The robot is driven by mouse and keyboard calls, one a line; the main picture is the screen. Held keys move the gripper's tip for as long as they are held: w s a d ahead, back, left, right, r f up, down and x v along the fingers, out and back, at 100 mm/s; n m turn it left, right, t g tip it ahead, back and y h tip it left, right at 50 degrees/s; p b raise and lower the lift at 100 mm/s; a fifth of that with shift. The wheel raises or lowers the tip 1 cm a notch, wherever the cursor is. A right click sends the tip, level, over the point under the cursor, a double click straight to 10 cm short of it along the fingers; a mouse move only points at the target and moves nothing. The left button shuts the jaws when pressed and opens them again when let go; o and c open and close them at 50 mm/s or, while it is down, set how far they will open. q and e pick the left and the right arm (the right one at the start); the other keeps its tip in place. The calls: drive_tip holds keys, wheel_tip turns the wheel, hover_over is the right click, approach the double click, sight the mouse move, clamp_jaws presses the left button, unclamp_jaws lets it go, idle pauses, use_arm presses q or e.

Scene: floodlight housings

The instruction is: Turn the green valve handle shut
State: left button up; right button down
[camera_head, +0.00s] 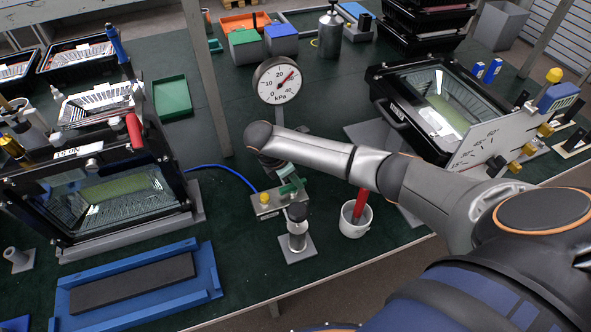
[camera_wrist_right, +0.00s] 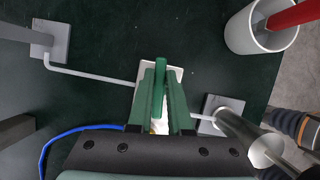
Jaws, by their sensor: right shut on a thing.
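My right gripper (camera_head: 289,188) reaches the small valve on the table and is shut on the green valve handle (camera_wrist_right: 160,78). In the right wrist view the handle stands upright between the two green fingers (camera_wrist_right: 161,100). The pale valve block (camera_head: 265,206) lies under the handle and is partly hidden by the gripper. A thin pipe (camera_wrist_right: 93,74) runs to it from the left. My left gripper is not in view.
A white cup (camera_head: 355,226) holding a red-handled thing stands right of the valve. A metal cylinder on a plate (camera_head: 298,240) stands close in front. A blue hose (camera_head: 226,168) runs left. Floodlight housings (camera_head: 110,195) stand left and right. A blue tray (camera_head: 206,272) lies front left.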

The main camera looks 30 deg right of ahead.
drive_tip(key=shift+s+a+f+m+g, duration=0.2)
drive_tip(key=shift+a+f+m+g, duration=0.15)
drive_tip(key=shift+m, duration=0.25)
drive_tip(key=c, duration=0.9)
unclamp_jaws()
drive_tip(key=shift+w+r, duration=0.1)
drive_tip(key=shift+o, duration=0.3)
drive_tip(key=shift+d+r, duration=0.1)
drive_tip(key=shift+w+r, duration=0.1)
drive_tip(key=v, duration=1.2)
drive_tip(key=shift+r, duration=0.2)
